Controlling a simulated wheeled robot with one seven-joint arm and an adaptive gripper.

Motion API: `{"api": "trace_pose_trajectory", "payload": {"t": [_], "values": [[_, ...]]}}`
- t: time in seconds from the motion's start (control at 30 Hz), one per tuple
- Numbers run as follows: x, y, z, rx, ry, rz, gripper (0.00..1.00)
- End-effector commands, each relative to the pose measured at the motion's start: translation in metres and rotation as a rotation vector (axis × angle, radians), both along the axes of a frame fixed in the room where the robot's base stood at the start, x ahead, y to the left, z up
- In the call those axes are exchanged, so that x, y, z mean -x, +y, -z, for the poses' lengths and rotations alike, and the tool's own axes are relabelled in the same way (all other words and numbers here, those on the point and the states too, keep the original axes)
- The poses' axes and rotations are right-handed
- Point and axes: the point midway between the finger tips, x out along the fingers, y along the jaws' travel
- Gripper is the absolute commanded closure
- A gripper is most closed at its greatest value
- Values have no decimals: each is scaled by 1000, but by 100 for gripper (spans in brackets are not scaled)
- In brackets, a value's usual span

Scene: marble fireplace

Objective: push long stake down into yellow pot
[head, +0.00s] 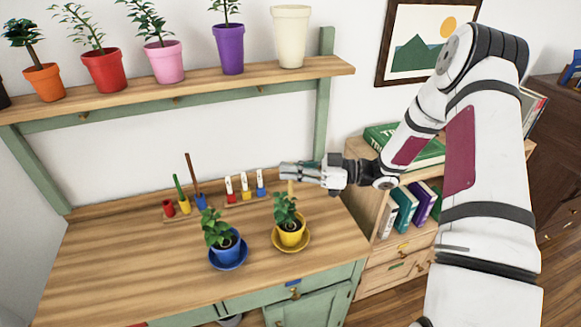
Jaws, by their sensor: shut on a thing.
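The yellow pot (291,235) stands on a yellow saucer on the bench and holds a leafy green plant (284,208). A pale wooden stake (291,187) stands roughly upright at the plant, just below my fingertips. Its lower end is hidden by the leaves, so I cannot tell how deep it reaches. My gripper (288,171) lies nearly level above the yellow pot, shut on the stake's upper part. The stake's top and full length are not clear.
A blue pot (226,246) with a plant stands close by at the left. Behind it, a rack holds a green stake (178,187) and a tall brown stake (193,172). Small tags (245,187) stand nearby. A shelf of pots (230,50) runs above. The bench's left front is clear.

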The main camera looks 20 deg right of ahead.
Motion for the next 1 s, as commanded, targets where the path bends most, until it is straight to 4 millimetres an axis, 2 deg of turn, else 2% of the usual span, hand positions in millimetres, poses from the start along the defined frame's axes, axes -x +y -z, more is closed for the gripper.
{"api": "trace_pose_trajectory", "payload": {"t": [0.33, 0.37, 0.4, 0.47, 0.8, 1.0], "values": [[0, 0, 4, 1, 3, 0, 100], [0, 0, 4, 1, 3, 0, 86], [0, 0, 4, 1, 3, 0, 77], [0, 0, 4, 1, 3, 0, 68], [1, -2, 3, 1, 1, 1, 68], [9, -24, 3, 1, 0, 3, 68]]}}
